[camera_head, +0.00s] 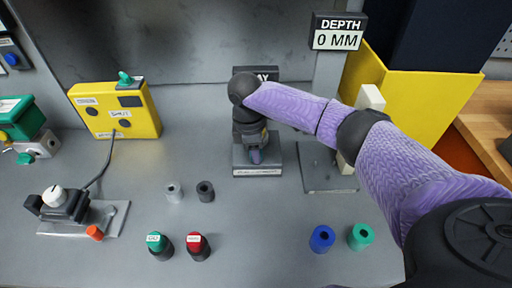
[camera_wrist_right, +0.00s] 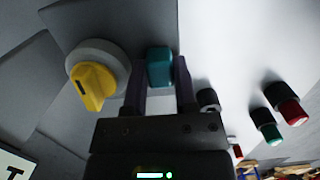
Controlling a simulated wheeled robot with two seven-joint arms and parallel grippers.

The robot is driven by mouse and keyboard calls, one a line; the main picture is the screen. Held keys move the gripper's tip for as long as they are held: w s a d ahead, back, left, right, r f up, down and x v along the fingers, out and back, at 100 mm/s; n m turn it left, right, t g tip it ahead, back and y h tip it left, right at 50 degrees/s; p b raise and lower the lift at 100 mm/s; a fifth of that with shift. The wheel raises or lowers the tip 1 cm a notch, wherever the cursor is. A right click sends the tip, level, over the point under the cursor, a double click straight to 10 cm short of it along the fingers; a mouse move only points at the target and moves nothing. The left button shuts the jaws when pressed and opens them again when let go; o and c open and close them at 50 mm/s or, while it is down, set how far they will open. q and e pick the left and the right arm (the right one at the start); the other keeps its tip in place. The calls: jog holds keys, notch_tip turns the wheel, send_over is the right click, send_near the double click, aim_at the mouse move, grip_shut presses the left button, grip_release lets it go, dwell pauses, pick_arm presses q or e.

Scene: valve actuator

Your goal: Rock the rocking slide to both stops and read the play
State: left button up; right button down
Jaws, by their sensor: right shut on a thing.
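The rocking slide's station is a grey base plate (camera_head: 258,171) with a white label strip, at the middle of the bench in the head view. My right gripper (camera_head: 257,152) points down over it and hides most of what stands there. In the right wrist view, a teal block (camera_wrist_right: 160,66) sits between the two fingers of my right gripper (camera_wrist_right: 161,88), which is shut on it. A sign (camera_head: 268,73) ending in "AY" stands behind; my arm covers its lower part, so no reading shows. My left gripper is not in view.
A "DEPTH" display (camera_head: 338,32) reads 0 MM. A yellow knob (camera_wrist_right: 93,85) is beside the gripper in the wrist view. A yellow box (camera_head: 117,112), green button (camera_head: 157,244), red button (camera_head: 198,246) and blue cylinder (camera_head: 322,239) stand around. The front middle is clear.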

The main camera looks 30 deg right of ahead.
jog(key=shift+s+d+p, duration=0.1)
jog(key=shift+d+p, duration=0.1)
jog(key=shift+p, duration=0.4)
dwell(1.4)
jog(key=shift+a+p, duration=0.15)
jog(key=shift+p, duration=0.6)
dwell(0.6)
jog(key=shift+c, duration=1.6)
grip_release()
